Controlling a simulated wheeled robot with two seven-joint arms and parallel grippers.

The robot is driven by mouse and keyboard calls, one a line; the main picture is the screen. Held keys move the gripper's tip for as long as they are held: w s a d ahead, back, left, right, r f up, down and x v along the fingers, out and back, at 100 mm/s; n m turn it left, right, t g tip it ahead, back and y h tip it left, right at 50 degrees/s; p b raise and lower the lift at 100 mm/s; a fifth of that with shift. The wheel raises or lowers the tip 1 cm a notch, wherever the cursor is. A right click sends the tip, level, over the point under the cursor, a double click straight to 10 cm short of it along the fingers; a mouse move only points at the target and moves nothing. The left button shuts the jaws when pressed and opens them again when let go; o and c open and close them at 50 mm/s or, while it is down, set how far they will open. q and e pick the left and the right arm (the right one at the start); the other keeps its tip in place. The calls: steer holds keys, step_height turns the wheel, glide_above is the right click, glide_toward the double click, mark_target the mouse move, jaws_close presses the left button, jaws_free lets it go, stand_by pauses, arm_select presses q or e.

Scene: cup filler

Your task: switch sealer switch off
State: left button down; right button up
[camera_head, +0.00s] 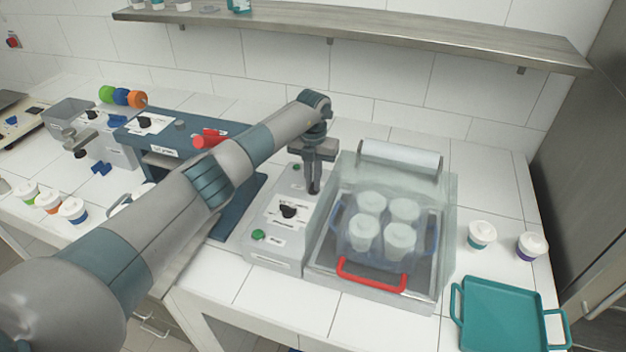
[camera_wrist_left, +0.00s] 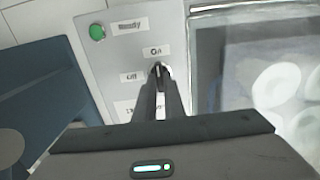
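The sealer (camera_head: 275,240) is a light grey machine with a control panel on its left side. The sealer switch (camera_wrist_left: 158,71) is a small dark knob between On and Off labels in the left wrist view, and it points up toward On. My left gripper (camera_head: 313,190) reaches down over the far part of the panel. In the left wrist view its fingers (camera_wrist_left: 160,85) are close together with the knob between their tips. In the head view the fingers hide this switch. My right gripper is not in view.
A clear tray of several lidded cups (camera_head: 385,225) sits in the sealer, right of the panel, with a red handle (camera_head: 371,277) in front. A second black knob (camera_head: 289,211) is on the panel's nearer part. A teal tray (camera_head: 500,313) lies at right. A shelf (camera_head: 380,30) runs above.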

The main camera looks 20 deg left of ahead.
arm_select(q)
steer(key=shift+n, duration=0.4)
steer(key=n+b, duration=0.2)
steer(key=n, duration=0.1)
steer(key=shift+f, duration=0.1)
steer(key=n+b, duration=0.1)
steer(key=n, duration=0.4)
steer(key=shift+w+d+n+b, duration=0.1)
steer(key=shift+d+n+b, duration=0.05)
steer(key=shift+n+b, duration=0.2)
steer(key=n, duration=0.4)
steer(key=shift+n+b, duration=0.25)
steer(key=shift+b, duration=0.05)
steer(key=shift+w+n, duration=0.15)
steer(key=shift+n, duration=1.85)
steer(key=c, duration=1.8)
jaws_free()
steer(key=shift+d, duration=0.1)
steer(key=shift+c, duration=0.2)
